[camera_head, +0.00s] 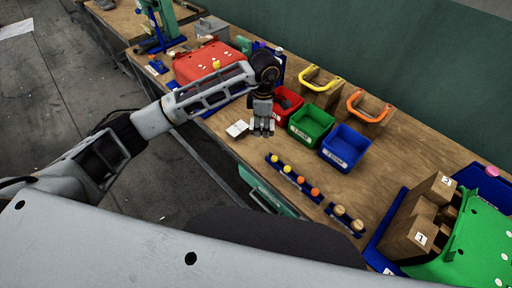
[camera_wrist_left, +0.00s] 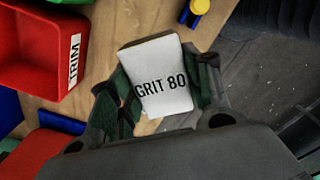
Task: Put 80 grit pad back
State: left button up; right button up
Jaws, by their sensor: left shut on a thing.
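The 80 grit pad (camera_wrist_left: 165,78) is a pale block with black "GRIT 80" lettering. In the left wrist view it sits between the fingers of my left gripper (camera_wrist_left: 160,95), which is shut on it. In the head view my left gripper (camera_head: 262,128) is over the wooden bench, just left of the red bin (camera_head: 287,103). That bin also shows in the left wrist view (camera_wrist_left: 38,45), labelled "TRIM". My right gripper is not in view.
Green (camera_head: 311,124) and blue (camera_head: 345,147) bins stand to the right. A strip of yellow and orange knobs (camera_head: 294,178) lies in front. A red case (camera_head: 205,63) is behind left; wooden blocks (camera_head: 420,222) stand far right.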

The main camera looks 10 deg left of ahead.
pick_arm(q)
jog(key=n, duration=0.3)
jog(key=shift+a+f+n, duration=0.1)
jog(key=shift+a+n, duration=0.15)
jog(key=shift+n, duration=0.15)
jog(key=n, duration=0.4)
jog(key=shift+a, duration=0.2)
jog(key=n, duration=0.4)
jog(key=shift+a+f, duration=0.1)
jog(key=shift+a, duration=0.1)
jog(key=n, duration=0.4)
jog(key=shift+s+a+n, duration=0.1)
jog(key=shift+a+n, duration=0.05)
jog(key=shift+n, duration=0.15)
jog(key=n, duration=0.3)
jog(key=shift+a+n, duration=0.1)
jog(key=shift+n, duration=0.2)
jog(key=n, duration=0.4)
jog(key=shift+s+a+n, duration=0.1)
jog(key=shift+s+n, duration=0.05)
jog(key=shift+n, duration=0.15)
jog(key=n, duration=0.3)
jog(key=shift+n, duration=0.3)
jog(key=shift+a+n, duration=0.1)
jog(key=shift+n, duration=1.8)
